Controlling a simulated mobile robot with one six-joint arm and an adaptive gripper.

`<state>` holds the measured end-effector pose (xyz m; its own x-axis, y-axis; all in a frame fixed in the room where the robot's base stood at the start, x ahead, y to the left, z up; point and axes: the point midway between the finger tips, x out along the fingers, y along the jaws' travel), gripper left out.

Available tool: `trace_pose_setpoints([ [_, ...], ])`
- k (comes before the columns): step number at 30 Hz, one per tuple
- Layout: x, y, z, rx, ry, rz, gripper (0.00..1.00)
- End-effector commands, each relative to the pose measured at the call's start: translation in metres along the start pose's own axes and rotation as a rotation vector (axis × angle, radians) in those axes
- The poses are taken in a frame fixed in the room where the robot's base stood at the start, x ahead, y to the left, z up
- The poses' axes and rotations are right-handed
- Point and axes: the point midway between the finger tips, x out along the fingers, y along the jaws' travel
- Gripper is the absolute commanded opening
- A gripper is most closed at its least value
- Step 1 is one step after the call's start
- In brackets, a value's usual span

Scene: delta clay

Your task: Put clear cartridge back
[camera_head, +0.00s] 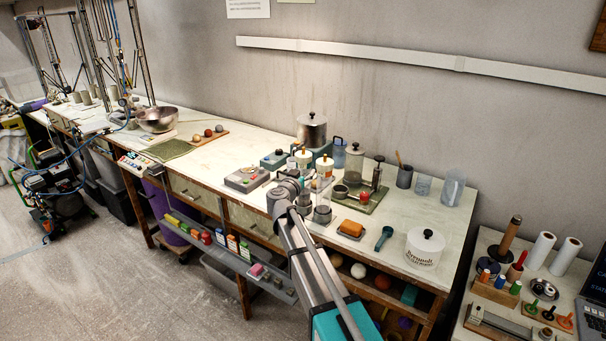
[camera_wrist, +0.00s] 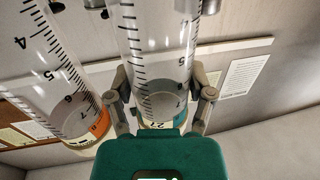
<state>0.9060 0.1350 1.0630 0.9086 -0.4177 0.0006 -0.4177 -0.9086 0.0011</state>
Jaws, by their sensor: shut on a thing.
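In the wrist view a clear cartridge (camera_wrist: 155,50) with black scale marks stands between the two fingers of my gripper (camera_wrist: 163,95). The fingers are shut on its sides. A second clear cartridge (camera_wrist: 48,75) with a scale and an orange band near its end is just to the left, close to the left finger. In the head view my gripper (camera_head: 291,186) is over the long bench, among the clear and metal vessels. A clear cylinder (camera_head: 323,192) shows beside it; I cannot tell which cartridge this is. My arm hides part of the area.
A grey control box (camera_head: 246,179) is to the left on the bench (camera_head: 262,143).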

Motion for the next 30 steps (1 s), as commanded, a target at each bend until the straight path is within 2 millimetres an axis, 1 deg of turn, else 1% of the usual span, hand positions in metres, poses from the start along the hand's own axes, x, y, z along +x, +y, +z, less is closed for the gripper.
trace_pose_setpoints([
  [6,-0.0003,-0.0003,0.004,0.0,0.0,0.0,0.07],
  [7,-0.0002,-0.0004,0.0029,0.0,0.0,0.0,0.74],
  [11,-0.0003,-0.0005,0.0026,0.0,0.0,-0.001,0.98],
  [12,-0.0004,-0.0006,0.0026,0.0,0.0,-0.001,1.0],
  [23,-0.0006,-0.0009,0.0025,0.0,0.0,-0.001,1.0],
  [30,-0.0028,-0.0009,-0.0009,0.0,0.0,-0.002,1.0],
])
